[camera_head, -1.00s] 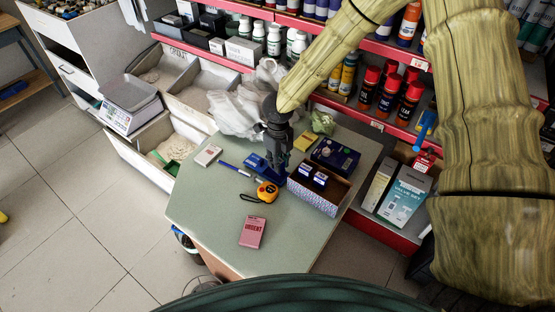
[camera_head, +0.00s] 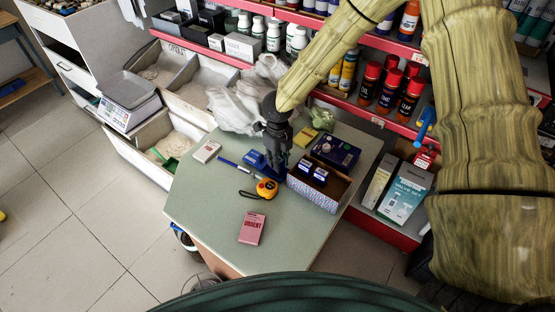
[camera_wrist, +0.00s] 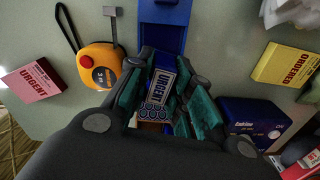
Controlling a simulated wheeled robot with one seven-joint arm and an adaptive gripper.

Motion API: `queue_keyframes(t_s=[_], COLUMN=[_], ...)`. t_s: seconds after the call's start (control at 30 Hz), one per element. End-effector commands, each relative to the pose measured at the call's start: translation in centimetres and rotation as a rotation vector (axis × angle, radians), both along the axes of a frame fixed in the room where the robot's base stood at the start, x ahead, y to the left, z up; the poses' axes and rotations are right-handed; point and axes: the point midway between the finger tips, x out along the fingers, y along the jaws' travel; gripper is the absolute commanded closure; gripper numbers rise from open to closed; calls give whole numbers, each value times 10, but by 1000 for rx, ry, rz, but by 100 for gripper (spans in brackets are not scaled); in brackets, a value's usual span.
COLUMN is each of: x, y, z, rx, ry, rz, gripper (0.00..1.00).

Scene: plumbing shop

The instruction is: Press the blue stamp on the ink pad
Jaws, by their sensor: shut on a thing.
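My gripper (camera_head: 277,168) points down over the table, left of the patterned box. In the head view my gripper hides most of this stamp. The ink pad (camera_head: 254,159) is a blue case on the table, just left of and partly behind my gripper. In the wrist view the blue case (camera_wrist: 163,38) lies just beyond the stamp. I cannot tell whether the stamp's underside touches anything.
A patterned box (camera_head: 312,195) holding blue-and-white items stands right of my gripper. The front table is mostly clear.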

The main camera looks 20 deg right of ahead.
Motion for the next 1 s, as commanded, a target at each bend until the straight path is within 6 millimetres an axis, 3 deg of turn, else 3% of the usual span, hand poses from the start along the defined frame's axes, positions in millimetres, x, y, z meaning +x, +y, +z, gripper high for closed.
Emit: queue_keyframes(t_s=[1.0], x=[0], y=[0], z=[-9], rx=[0], ry=[0], rz=[0], gripper=[100])
